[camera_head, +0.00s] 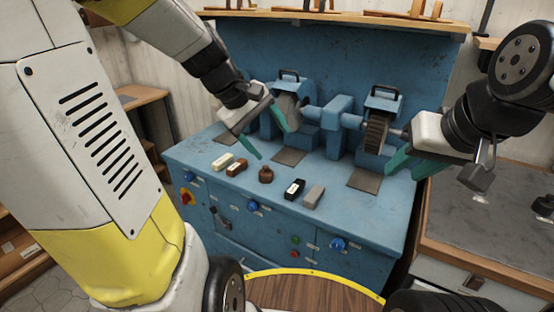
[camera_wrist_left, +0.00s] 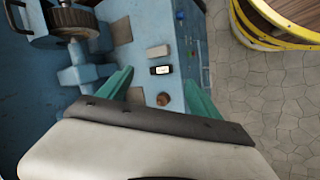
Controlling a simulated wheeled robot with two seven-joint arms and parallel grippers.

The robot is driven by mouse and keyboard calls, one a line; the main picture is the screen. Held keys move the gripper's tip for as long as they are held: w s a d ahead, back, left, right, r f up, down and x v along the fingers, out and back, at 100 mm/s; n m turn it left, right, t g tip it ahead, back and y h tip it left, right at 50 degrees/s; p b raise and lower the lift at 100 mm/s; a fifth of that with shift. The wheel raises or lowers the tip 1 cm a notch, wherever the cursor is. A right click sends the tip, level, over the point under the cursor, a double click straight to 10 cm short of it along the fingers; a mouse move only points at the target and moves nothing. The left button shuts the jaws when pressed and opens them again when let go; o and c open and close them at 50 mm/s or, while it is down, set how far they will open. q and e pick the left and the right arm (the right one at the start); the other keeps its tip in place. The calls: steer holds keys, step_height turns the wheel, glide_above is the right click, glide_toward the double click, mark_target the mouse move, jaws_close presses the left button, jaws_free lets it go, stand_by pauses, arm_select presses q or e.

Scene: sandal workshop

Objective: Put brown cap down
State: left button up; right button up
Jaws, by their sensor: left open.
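A small round brown cap (camera_head: 265,174) with a narrow top stands on the blue bench (camera_head: 225,203), between a brown block and a black block. It also shows in the left wrist view (camera_wrist_left: 163,99), between the lines of my two fingers. My left gripper (camera_head: 272,143) is open and empty, with its green fingers spread above and behind the cap. The fingers look apart from the cap. My right gripper (camera_head: 412,163) is at the bench's right side, away from the cap; whether its fingers are apart is unclear.
A cream block (camera_head: 222,161), a brown block (camera_head: 237,167), a black block (camera_head: 294,189) and a grey block (camera_head: 313,196) line the bench front. Grinding wheels (camera_head: 376,133) stand behind. A grey-topped table (camera_head: 480,228) is at right.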

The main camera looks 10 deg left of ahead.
arm_select(q)
steer(key=w+a+f+n+h, duration=0.2)
steer(key=w+a+f+n, duration=0.2)
steer(key=w+f+n, duration=0.5)
steer(key=n+t, duration=0.1)
steer(key=n, duration=0.6)
glide_toward(264, 170)
steer(key=f, duration=0.1)
steer(key=d+f, duration=0.1)
steer(key=shift+w+d+f, duration=0.15)
steer(key=shift+d+f, duration=0.15)
steer(key=shift+d, duration=0.05)
steer(key=x, duration=0.7)
steer(key=shift+w+d, duration=0.15)
steer(key=shift+d, duration=0.3)
steer(key=c, duration=1.6)
steer(key=shift+o, duration=0.2)
steer(key=shift+r, duration=0.15)
